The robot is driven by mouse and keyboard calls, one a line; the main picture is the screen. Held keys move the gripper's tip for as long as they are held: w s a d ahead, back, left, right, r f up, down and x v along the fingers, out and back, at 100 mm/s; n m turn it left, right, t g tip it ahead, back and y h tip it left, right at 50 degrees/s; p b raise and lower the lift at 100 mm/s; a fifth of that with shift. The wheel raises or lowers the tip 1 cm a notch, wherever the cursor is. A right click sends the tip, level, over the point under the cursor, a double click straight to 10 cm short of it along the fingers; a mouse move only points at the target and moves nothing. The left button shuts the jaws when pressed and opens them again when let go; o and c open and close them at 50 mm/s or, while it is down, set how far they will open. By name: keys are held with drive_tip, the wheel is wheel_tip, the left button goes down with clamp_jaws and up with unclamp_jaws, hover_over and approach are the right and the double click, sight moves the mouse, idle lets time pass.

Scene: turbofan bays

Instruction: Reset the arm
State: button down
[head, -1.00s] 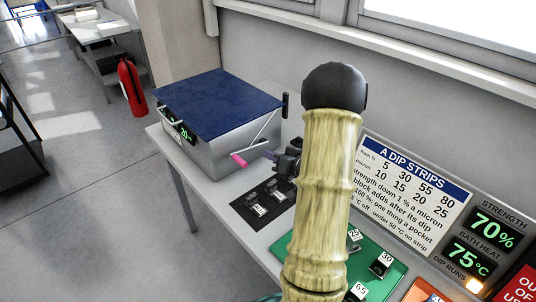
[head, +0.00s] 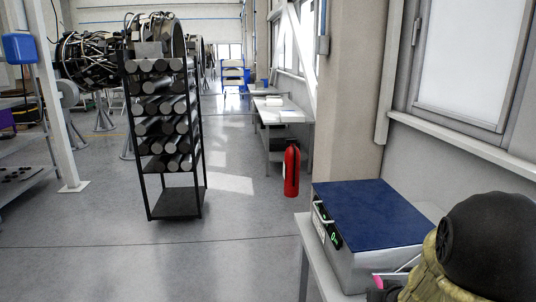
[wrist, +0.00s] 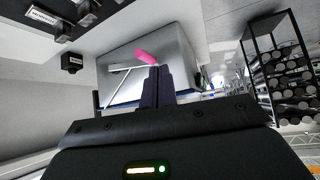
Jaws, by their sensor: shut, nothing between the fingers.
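My arm, in a pale yellow sleeve (head: 435,280) with a black joint, fills the lower right corner of the head view. In the wrist view my gripper (wrist: 157,72) is shut, its two dark fingers side by side with nothing between them. A pink-ended handle (wrist: 147,57) on a metal box shows just beyond the fingertips; I cannot tell the gap. In the head view the pink end (head: 378,282) shows beside my sleeve. The gripper is mostly hidden there.
The box has a blue lid (head: 368,212) and stands on a bench (head: 303,240) by the wall. A black rack of metal cylinders (head: 142,190) stands on the floor at left. A red extinguisher (head: 292,172) stands beyond the box. Open grey floor lies between.

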drive_tip(key=s+a+n+g+y, duration=0.1)
drive_tip(key=s+a+g, duration=0.5)
drive_tip(key=s+a, duration=0.7)
drive_tip(key=shift+s+a+r+n+p, duration=0.2)
drive_tip(key=shift+s+a+n+p, duration=0.15)
drive_tip(key=shift+s, duration=0.3)
drive_tip(key=shift+d, duration=0.1)
